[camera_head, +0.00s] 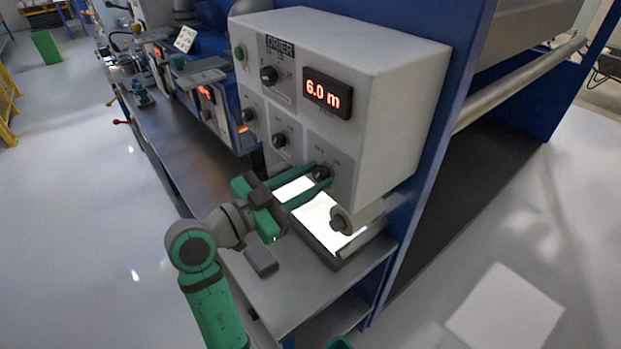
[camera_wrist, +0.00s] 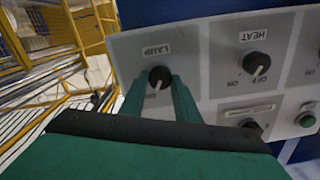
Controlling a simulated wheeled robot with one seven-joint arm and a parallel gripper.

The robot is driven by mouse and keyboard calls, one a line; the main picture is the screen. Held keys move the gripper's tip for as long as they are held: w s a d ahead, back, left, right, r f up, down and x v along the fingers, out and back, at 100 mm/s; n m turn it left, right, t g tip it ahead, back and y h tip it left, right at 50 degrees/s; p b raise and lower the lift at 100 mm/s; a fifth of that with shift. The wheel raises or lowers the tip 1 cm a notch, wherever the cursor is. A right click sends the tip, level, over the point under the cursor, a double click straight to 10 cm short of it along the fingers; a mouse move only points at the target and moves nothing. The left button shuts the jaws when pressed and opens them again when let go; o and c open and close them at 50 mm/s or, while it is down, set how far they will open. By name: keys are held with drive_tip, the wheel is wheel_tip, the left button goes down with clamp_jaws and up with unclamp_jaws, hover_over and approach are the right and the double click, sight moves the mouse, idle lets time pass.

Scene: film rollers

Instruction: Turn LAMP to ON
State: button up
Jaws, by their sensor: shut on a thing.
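The LAMP knob (camera_wrist: 160,73) is a dark round knob under a LAMP label on a light grey panel. In the head view the knob (camera_head: 323,173) sits low on the control box. My gripper (camera_head: 322,176) has its two green fingers on either side of it. In the wrist view my gripper (camera_wrist: 161,84) is shut on the knob. A short white mark on the knob points down and slightly left, but the lettering beside it is partly hidden by the fingers. A flat panel (camera_head: 318,214) below the box glows bright white.
The HEAT knob (camera_wrist: 256,64) is right of LAMP in the wrist view, its mark towards OFF. The control box (camera_head: 400,110) has a red display (camera_head: 328,94) reading 6.0 m. A dark block (camera_head: 261,262) lies on the bench.

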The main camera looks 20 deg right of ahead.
idle(0.3)
drive_tip(key=o, duration=1)
drive_tip(key=shift+o, duration=0.2)
drive_tip(key=v, duration=1)
drive_tip(key=shift+a, duration=0.35)
drive_tip(key=shift+s, duration=0.1)
